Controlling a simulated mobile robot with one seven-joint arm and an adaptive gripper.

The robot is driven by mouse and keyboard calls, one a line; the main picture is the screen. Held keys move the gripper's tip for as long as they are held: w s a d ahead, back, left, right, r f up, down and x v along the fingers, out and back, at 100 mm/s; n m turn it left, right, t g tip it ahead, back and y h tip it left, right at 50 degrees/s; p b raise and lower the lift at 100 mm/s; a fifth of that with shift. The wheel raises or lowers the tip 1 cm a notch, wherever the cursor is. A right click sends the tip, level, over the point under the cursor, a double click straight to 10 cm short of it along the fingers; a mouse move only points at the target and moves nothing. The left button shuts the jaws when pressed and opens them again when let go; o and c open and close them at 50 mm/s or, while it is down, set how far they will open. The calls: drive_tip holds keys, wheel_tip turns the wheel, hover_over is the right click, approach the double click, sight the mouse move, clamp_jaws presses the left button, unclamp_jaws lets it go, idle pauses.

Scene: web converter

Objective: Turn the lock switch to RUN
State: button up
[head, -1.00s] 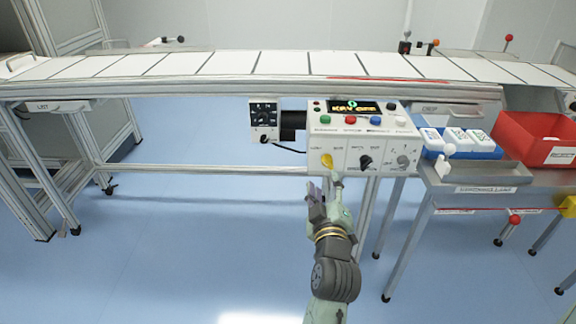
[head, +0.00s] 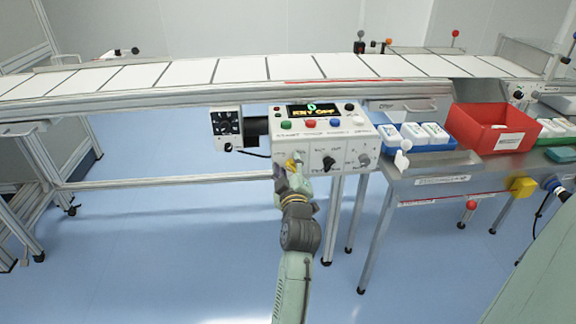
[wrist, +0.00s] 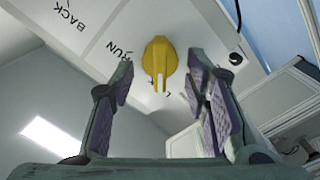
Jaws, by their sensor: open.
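The yellow lock switch (head: 290,162) is a knob at the left of the lower row on the white control box (head: 345,148). The box's display reads "KEY OFF". In the wrist view the yellow knob (wrist: 160,58) shows whole, its narrow grip pointing down in the picture, away from the printed "RUN" at its left. A label at its lower right is mostly hidden. My gripper (head: 287,174) is just below and in front of the knob in the head view. Its purple-padded fingers (wrist: 160,75) are open and empty, one on each side of the knob in the picture; contact is not visible.
Black and grey knobs (head: 329,163) sit right of the yellow one, and coloured buttons (head: 309,123) above. A conveyor (head: 240,70) runs behind. A steel table (head: 420,185) with a red bin (head: 460,126) stands right. Floor left of my arm is clear.

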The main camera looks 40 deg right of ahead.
drive_tip(key=shift+c, duration=0.5)
clamp_jaws()
drive_tip(key=shift+m, duration=0.3)
drive_tip(key=m, duration=0.3)
drive_tip(key=shift+s+d+r+m+p, duration=0.15)
drive_tip(key=shift+d+r+m+p, duration=0.15)
drive_tip(key=shift+m, duration=0.1)
drive_tip(key=m, duration=0.2)
drive_tip(key=m+p, duration=0.1)
drive_tip(key=m, duration=0.1)
drive_tip(key=shift+s+d+m, duration=0.2)
drive_tip(key=shift+m, duration=0.1)
drive_tip(key=m, duration=0.1)
drive_tip(key=m+p, duration=0.1)
drive_tip(key=m, duration=0.3)
drive_tip(key=shift+s+d+p, duration=0.2)
drive_tip(key=shift+d+p, duration=0.1)
drive_tip(key=shift+s+d+f+m+p, duration=0.1)
drive_tip(key=shift+m+p, duration=0.1)
drive_tip(key=shift+m, duration=0.45)
drive_tip(key=shift+w+d+f+m+p, duration=0.1)
drive_tip(key=shift+m+p, duration=0.05)
drive_tip(key=shift+m, duration=0.45)
drive_tip(key=shift+s+f+m+p, duration=0.1)
drive_tip(key=shift+m+p, duration=0.1)
drive_tip(key=shift+m, duration=0.45)
